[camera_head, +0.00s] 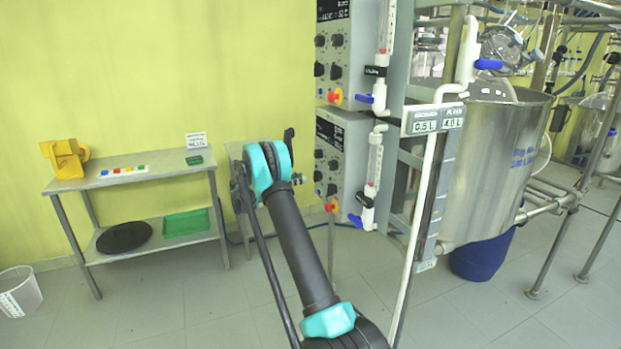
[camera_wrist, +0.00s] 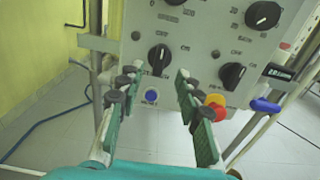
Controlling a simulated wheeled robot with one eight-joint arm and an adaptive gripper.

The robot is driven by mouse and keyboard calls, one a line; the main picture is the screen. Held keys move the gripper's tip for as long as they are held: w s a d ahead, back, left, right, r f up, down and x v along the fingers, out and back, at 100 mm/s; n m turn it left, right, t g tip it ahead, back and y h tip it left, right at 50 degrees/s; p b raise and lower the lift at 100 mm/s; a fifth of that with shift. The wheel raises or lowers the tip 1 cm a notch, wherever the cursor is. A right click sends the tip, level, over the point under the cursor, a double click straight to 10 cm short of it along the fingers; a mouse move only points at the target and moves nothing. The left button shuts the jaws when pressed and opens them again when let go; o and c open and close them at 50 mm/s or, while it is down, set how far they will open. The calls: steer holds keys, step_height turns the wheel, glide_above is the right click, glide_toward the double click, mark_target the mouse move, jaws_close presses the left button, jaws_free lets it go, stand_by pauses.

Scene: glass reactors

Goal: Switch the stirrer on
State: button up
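A grey control box (camera_head: 343,150) with black knobs is mounted low on the frame, right of my arm in the head view. In the wrist view its panel (camera_wrist: 205,42) fills the upper part. A black knob (camera_wrist: 159,58) sits ahead, between the directions of my fingertips; the small label below it is too blurred to read surely. A blue button (camera_wrist: 151,96) is below that knob. My gripper (camera_wrist: 156,82) is open, with nothing between its green-padded fingers. Whether the fingertips touch the panel cannot be told. My gripper is mostly hidden behind my arm in the head view.
A red and yellow emergency knob (camera_wrist: 215,103) is close to the right finger. Another black knob (camera_wrist: 232,76) and a blue-handled valve (camera_wrist: 266,105) are farther right. A second control box (camera_head: 335,45) hangs above. A steel vessel (camera_head: 495,165) stands right; a side table (camera_head: 130,172) stands left.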

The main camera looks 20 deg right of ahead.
mark_target(314, 176)
steer(key=shift+w+d, duration=0.1)
steer(key=shift+d, duration=2.95)
jaws_close()
